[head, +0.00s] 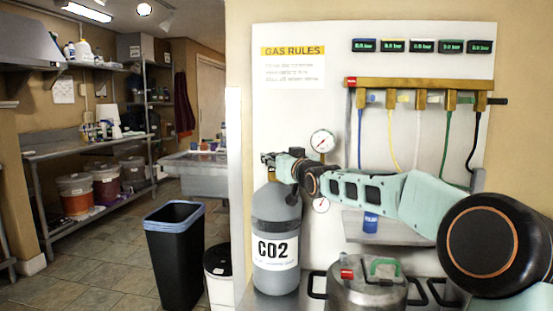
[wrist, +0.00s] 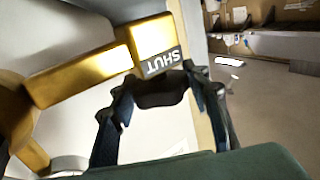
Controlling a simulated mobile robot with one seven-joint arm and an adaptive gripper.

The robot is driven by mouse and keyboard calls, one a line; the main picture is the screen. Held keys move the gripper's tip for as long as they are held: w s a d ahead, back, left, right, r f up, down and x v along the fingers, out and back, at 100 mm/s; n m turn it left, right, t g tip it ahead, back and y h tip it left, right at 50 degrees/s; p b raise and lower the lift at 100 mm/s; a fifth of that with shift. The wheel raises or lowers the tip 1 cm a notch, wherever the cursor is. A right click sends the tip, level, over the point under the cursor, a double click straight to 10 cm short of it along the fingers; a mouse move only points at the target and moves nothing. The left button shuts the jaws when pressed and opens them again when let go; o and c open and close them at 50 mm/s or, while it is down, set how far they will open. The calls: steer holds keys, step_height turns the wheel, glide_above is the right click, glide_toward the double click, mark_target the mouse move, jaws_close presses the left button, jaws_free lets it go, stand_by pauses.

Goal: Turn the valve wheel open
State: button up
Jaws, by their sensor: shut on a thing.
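The grey CO2 cylinder (head: 276,218) stands upright at the centre of the head view, with two round gauges (head: 322,141) beside its top. My gripper (head: 284,163) is at the cylinder top and hides most of the valve. In the wrist view, the brass valve body (wrist: 78,75) carries a dark label reading SHUT (wrist: 162,62). The fingers of my gripper (wrist: 158,88) stand on either side of a dark, rounded part, seemingly the valve wheel (wrist: 160,98), and are shut on it. The wheel's full rim is hidden.
A steel keg (head: 368,288) stands right of the cylinder, below my arm. A grey shelf (head: 390,232) holds a blue cup (head: 371,222). A brass manifold (head: 410,86) with coloured hoses hangs on the board above. A black bin (head: 175,262) stands on the floor at left.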

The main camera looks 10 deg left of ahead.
steer(key=o, duration=1.2)
steer(key=v, duration=1.2)
